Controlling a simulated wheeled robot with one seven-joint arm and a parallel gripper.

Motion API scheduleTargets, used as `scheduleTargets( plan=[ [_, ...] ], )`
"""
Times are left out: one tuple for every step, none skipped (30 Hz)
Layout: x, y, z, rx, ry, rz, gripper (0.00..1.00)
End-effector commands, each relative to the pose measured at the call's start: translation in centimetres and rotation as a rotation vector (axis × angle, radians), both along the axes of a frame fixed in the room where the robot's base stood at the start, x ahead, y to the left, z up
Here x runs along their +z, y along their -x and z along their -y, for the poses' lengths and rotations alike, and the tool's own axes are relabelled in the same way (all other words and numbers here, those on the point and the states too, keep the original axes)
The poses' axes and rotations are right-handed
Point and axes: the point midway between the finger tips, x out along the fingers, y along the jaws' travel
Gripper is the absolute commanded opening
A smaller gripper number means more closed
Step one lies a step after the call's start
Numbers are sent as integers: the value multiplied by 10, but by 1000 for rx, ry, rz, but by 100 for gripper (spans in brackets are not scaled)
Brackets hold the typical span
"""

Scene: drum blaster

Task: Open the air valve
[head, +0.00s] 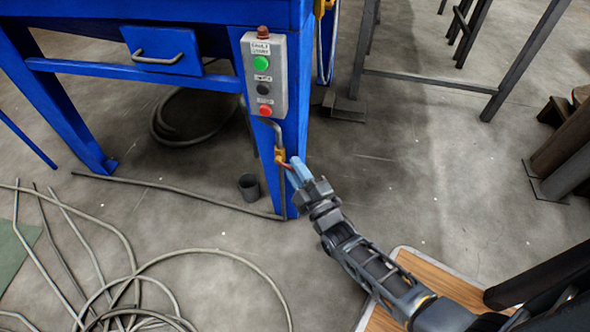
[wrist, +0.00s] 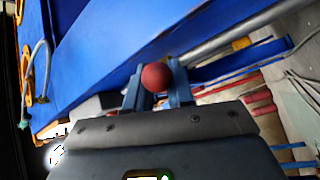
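The air valve (head: 280,155) is a small yellow fitting on the grey pipe by the blue machine's front leg, under the control box. A short red handle (head: 287,166) slants from it toward my gripper (head: 298,172). In the wrist view a round red knob (wrist: 155,77) shows at my gripper (wrist: 157,92), with a blue finger on either side. The fingers stand apart by about the knob's width. I cannot tell whether they press on it. In the head view the fingers hide the handle's end.
The control box (head: 264,75) with green, black and red buttons is just above the valve. The blue leg (head: 294,130) is close behind my fingers. A dark cup (head: 249,187) and loose hoses (head: 150,290) lie on the floor at left.

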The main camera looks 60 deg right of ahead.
Motion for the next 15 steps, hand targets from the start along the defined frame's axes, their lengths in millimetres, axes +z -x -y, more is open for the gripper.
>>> scheduleTargets(
  plan=[
    [-1, 1, 1, -3, -1, -3, 28],
    [-1, 1, 1, -2, -1, -2, 31],
    [-1, 1, 1, -2, -1, -2, 32],
    [-1, 1, 1, -2, -1, -2, 32],
    [-1, 1, 0, -1, -1, -2, 32],
    [-1, 1, 0, -1, -1, -2, 32],
    [-1, 0, 0, 0, -1, -1, 32],
    [-1, 0, 0, 0, -1, -1, 32],
    [-1, 1, 0, 0, -1, -2, 32],
    [-1, 1, -1, 0, -1, -2, 32],
    [-1, 3, -1, 0, -1, -2, 32],
    [-2, 5, -3, 1, -1, -3, 32],
    [-2, 8, -4, 1, -1, -3, 32],
    [-3, 11, -5, -1, -1, -4, 32],
    [-3, 16, -8, 0, -1, -4, 32]
  ],
)
